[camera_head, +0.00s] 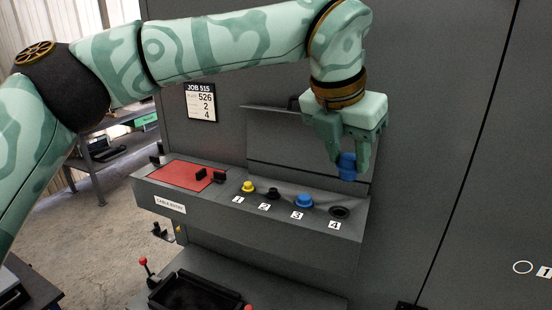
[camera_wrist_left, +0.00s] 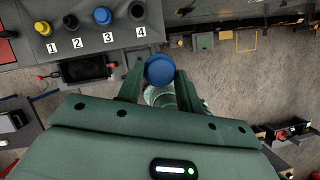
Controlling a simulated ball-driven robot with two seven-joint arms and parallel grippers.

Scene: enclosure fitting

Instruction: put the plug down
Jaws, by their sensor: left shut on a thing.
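My left gripper (camera_head: 347,155) is shut on a blue plug (camera_head: 347,168) and holds it in the air above the right end of the grey ledge (camera_head: 265,228). In the left wrist view the plug's round blue top (camera_wrist_left: 159,69) shows between the two green fingers (camera_wrist_left: 159,84). The ledge has a row of numbered positions. A yellow piece (camera_head: 248,187) is at 1, a small black piece (camera_head: 272,193) at 2 and a blue piece (camera_head: 304,201) at 3. A dark ring (camera_head: 339,212) is at 4. My right gripper is not in view.
A red mat (camera_head: 180,173) with black pieces on it covers the ledge's left part. A black tray (camera_head: 188,292) lies lower down in front. The grey cabinet wall with a job card (camera_head: 201,102) rises behind. A shelf (camera_head: 95,140) stands at the left.

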